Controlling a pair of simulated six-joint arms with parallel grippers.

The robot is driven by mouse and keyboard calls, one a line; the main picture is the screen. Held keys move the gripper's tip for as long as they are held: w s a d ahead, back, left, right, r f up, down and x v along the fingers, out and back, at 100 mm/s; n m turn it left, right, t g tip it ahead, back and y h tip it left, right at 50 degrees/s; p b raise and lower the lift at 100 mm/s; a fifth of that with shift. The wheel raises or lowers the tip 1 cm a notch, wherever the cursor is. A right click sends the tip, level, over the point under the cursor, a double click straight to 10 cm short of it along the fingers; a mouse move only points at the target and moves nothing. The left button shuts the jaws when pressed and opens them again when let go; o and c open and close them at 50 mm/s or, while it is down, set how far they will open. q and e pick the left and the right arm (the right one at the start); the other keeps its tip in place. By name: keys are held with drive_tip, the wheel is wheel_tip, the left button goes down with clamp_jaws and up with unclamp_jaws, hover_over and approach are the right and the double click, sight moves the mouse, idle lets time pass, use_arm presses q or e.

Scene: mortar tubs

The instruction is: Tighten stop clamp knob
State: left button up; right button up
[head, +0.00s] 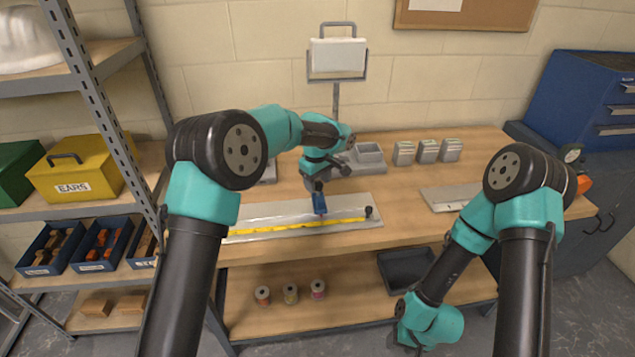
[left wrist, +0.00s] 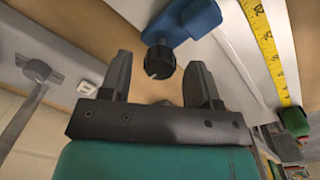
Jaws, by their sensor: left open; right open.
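The blue stop clamp (head: 320,203) sits on a pale flat rail (head: 290,212) on the bench in the head view. In the left wrist view the blue clamp (left wrist: 192,20) is at the top, with its round black knob (left wrist: 160,61) marked by a pale line. My left gripper (head: 318,186) is just above the clamp. In the left wrist view its two dark fingers (left wrist: 160,72) are open, one on each side of the knob, with gaps showing. My right arm's wrist hangs low in front of the bench; I cannot make out its gripper.
A yellow measuring tape (head: 300,226) runs along the rail, near a small black knob (head: 368,212). Grey boxes (head: 428,151) stand at the back. A pale plate (head: 452,197) lies to the right. Spools (head: 290,294) and a dark tray (head: 405,267) are on the lower shelf.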

use_arm(q)
drive_tip(key=shift+f, duration=0.25)
drive_tip(key=c, duration=0.9)
